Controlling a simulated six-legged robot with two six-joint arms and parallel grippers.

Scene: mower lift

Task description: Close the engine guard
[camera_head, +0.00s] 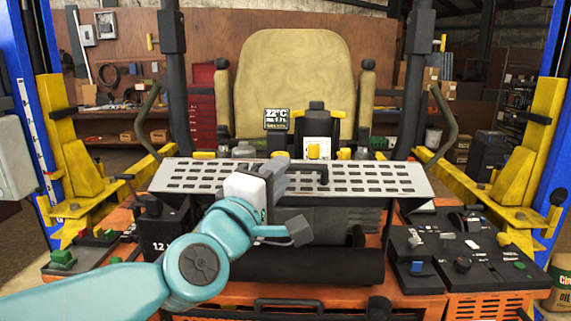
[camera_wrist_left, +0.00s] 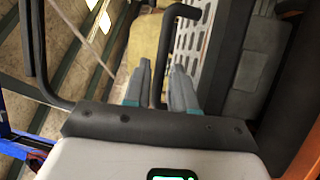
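The engine guard is a grey perforated metal panel (camera_head: 375,180) lying across the mower in front of the seat, with dark engine parts showing below its front edge. Its black handle (camera_head: 322,172) is near the panel's middle. My left gripper (camera_head: 291,174) is just left of the handle in the head view. In the left wrist view my left gripper (camera_wrist_left: 163,90) has its two fingers apart. The black handle (camera_wrist_left: 170,30) appears between the fingers there; I cannot tell whether they touch it. The perforated guard (camera_wrist_left: 190,40) shows behind. My right gripper is not in view.
The tan seat (camera_head: 292,85) stands behind the guard. Control panels with knobs flank it, one on the right (camera_head: 450,245). Yellow and blue lift posts (camera_head: 535,140) rise at both sides. A small display (camera_head: 276,119) stands behind the guard.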

